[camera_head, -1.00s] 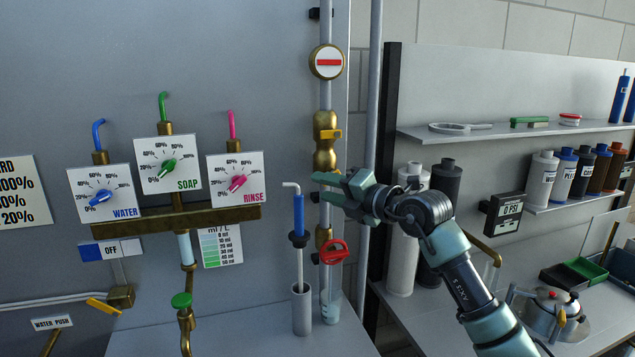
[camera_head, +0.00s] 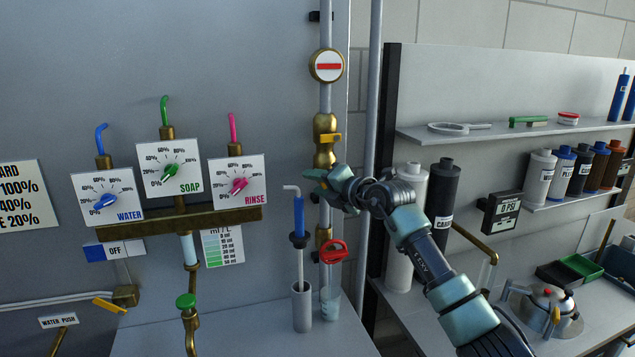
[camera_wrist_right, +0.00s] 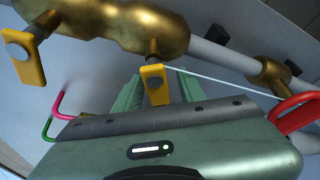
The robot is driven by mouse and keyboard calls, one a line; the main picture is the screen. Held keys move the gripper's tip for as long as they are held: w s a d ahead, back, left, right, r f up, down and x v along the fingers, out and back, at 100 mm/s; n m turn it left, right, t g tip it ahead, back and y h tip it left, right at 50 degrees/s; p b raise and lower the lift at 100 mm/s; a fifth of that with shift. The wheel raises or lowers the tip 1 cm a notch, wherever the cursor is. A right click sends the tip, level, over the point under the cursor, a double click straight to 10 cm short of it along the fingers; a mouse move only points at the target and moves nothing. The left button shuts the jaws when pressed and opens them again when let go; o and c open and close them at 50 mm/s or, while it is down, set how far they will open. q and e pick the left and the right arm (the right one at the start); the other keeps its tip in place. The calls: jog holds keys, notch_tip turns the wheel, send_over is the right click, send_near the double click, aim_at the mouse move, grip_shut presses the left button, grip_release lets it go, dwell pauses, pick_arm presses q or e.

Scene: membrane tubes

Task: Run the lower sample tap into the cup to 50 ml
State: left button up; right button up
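The brass sample pipe (camera_head: 324,155) runs down the wall, with a yellow tap handle (camera_head: 331,137) on its upper part. A second, lower yellow handle (camera_wrist_right: 155,84) shows in the right wrist view, between my fingers; in the head view my gripper hides it. My right gripper (camera_head: 312,184) is at the pipe below the upper handle. Its green fingers (camera_wrist_right: 157,92) are apart, on either side of the lower handle; I cannot tell if they touch it. The clear cup (camera_head: 330,303) stands under the pipe; its level is too small to read. My left gripper is not in view.
A red handle (camera_head: 334,252) sits on the pipe below my gripper. A blue probe (camera_head: 299,216) stands in a grey holder (camera_head: 301,307) left of the cup. WATER, SOAP and RINSE dials (camera_head: 237,182) are at the left. Bottles and shelves (camera_head: 500,131) are at the right.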

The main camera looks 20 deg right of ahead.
grip_shut()
jog(key=shift+r+m, duration=0.1)
jog(key=shift+m, duration=0.2)
jog(key=shift+a+r+m+t+y+p, duration=0.15)
jog(key=shift+r+m+t+y+p, duration=0.25)
jog(key=shift+m+p, duration=0.55)
jog(key=shift+a+r+m+t+y+p, duration=0.15)
jog(key=shift+r+m+t+y+p, duration=0.25)
jog(key=shift+m, duration=0.95)
jog(key=shift+r, duration=0.1)
